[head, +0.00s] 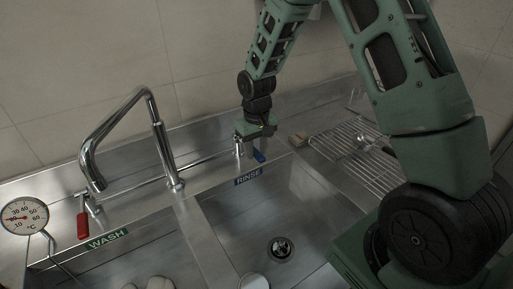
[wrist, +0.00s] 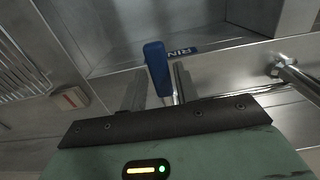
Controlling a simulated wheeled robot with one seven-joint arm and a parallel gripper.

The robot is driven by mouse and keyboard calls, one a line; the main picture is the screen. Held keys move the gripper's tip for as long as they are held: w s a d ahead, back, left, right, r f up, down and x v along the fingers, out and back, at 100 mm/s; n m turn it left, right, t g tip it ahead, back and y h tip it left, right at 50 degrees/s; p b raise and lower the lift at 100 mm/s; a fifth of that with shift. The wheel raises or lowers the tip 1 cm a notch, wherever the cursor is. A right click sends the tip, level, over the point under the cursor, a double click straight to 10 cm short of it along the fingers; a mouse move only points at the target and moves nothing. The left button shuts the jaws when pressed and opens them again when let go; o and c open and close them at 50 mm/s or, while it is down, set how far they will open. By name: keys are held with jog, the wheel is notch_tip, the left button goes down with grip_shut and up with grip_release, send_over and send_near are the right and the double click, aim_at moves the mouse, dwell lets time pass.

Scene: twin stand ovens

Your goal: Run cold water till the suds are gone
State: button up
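The blue tap lever (head: 259,156) stands at the back rim of the sink, above the RINSE label (head: 248,177). My gripper (wrist: 158,88) has a finger on each side of this blue lever (wrist: 157,68) in the wrist view. In the head view my gripper (head: 257,143) hides the valve's base. The spout (head: 97,184) hangs over the wash side, and no water stream shows. The rinse basin (head: 300,215) shows a drain (head: 281,248) and no clear suds.
A red tap lever (head: 83,226) and a dial thermometer (head: 24,215) stand at the left. The wash basin (head: 95,265) holds pale rounded things, cut off by the frame.

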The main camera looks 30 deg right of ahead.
grip_shut()
jog(key=shift+r, duration=0.15)
jog(key=r+p, duration=0.1)
jog(key=g+p, duration=0.1)
jog(key=p, duration=0.1)
jog(key=shift+w+r, duration=0.25)
jog(key=shift+r, duration=0.1)
jog(key=shift+w+r+g+p, duration=0.3)
jog(key=shift+r+g+p, duration=0.45)
jog(key=shift+p, duration=0.4)
jog(key=shift+w+r+g+p, duration=0.65)
jog(key=shift+r+g+p, duration=0.1)
jog(key=shift+g+p, duration=0.35)
jog(key=shift+w+r+g+p, duration=0.5)
jog(key=shift+w+r+g, duration=0.35)
jog(key=shift+g, duration=0.4)
